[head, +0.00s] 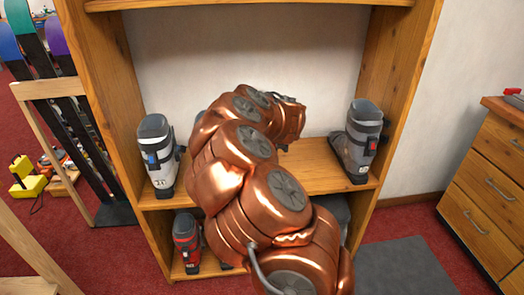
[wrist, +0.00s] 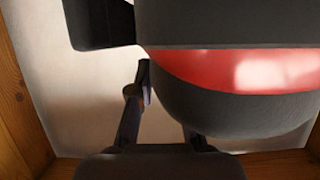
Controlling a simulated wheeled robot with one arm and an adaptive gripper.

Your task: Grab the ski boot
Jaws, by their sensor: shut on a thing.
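In the wrist view a large black thing with a glossy red band (wrist: 245,70), seemingly the ski boot, fills the upper right, very close to the camera. My gripper (wrist: 165,110) is shut on it. The left finger shows beside it, while the right finger runs behind its rounded lower end. The grip itself is hidden. In the head view my copper arm reaches into the wooden shelf and hides my gripper and the held boot.
A white-grey boot (head: 157,160) stands left on the middle shelf (head: 320,165), and a grey boot (head: 360,140) stands right. A red-black boot (head: 187,243) is on the lower shelf. Shelf sides flank my arm. Skis (head: 60,90) lean at left; a drawer cabinet (head: 490,190) stands at right.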

